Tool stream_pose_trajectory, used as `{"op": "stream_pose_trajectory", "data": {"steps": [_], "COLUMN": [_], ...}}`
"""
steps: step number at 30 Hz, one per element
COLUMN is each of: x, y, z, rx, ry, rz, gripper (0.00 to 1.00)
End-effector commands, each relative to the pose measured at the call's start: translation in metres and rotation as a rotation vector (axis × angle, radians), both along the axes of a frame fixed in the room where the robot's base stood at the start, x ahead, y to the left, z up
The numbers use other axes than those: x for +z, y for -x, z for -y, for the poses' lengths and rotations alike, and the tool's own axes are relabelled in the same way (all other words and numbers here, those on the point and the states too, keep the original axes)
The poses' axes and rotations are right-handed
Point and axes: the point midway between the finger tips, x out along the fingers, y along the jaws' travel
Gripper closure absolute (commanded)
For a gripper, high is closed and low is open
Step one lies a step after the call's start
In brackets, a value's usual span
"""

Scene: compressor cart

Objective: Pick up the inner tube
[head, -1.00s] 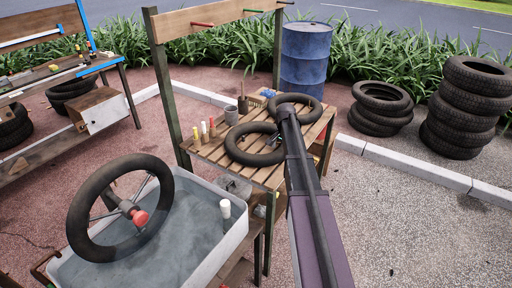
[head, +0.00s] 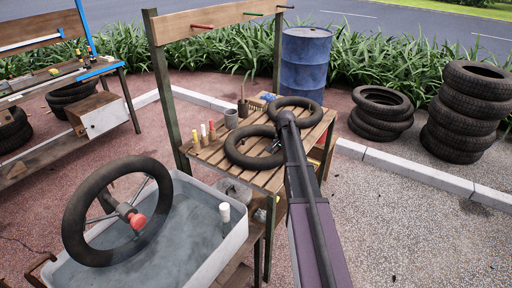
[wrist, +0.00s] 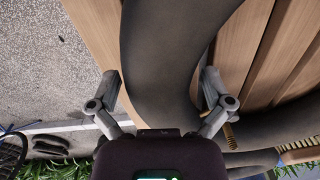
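Two black inner tubes lie on the slatted wooden table (head: 213,153) in the head view. The nearer tube (head: 232,151) is at the left front, and the farther tube (head: 309,102) is behind it to the right. In the wrist view my gripper (wrist: 161,80) is open, one finger on each side of a thick black tube section (wrist: 170,65). Gaps show beside the fingers; contact is unclear. I cannot tell for sure which tube this is. A brass threaded stem (wrist: 230,136) shows beside the right finger.
A grey water tub (head: 205,262) with a wheel (head: 75,215) over it stands at the left front. Colored bottles (head: 203,131) and cups are at the table's left edge. A blue barrel (head: 305,62) and tyre stacks (head: 465,110) stand behind and right. Gravel on the right is clear.

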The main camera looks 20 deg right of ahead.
Motion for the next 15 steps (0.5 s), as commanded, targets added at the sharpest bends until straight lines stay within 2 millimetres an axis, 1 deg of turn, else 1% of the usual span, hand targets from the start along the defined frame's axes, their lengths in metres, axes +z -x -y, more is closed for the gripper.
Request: {"op": "stream_pose_trajectory", "data": {"steps": [1, 2, 3, 5, 6, 15], "x": [0.0000, 0.0000, 0.0000, 0.0000, 0.0000, 0.0000], "y": [0.0000, 0.0000, 0.0000, 0.0001, 0.0001, 0.0001], "z": [0.0000, 0.0000, 0.0000, -0.0001, 0.0000, -0.0002], "rx": [0.000, 0.000, 0.000, 0.000, 0.000, 0.000], "ry": [0.000, 0.000, 0.000, 0.000, 0.000, 0.000], "rz": [0.000, 0.000, 0.000, 0.000, 0.000, 0.000], "gripper": [0.18, 0.27, 0.39, 0.56, 0.63, 0.64]}}
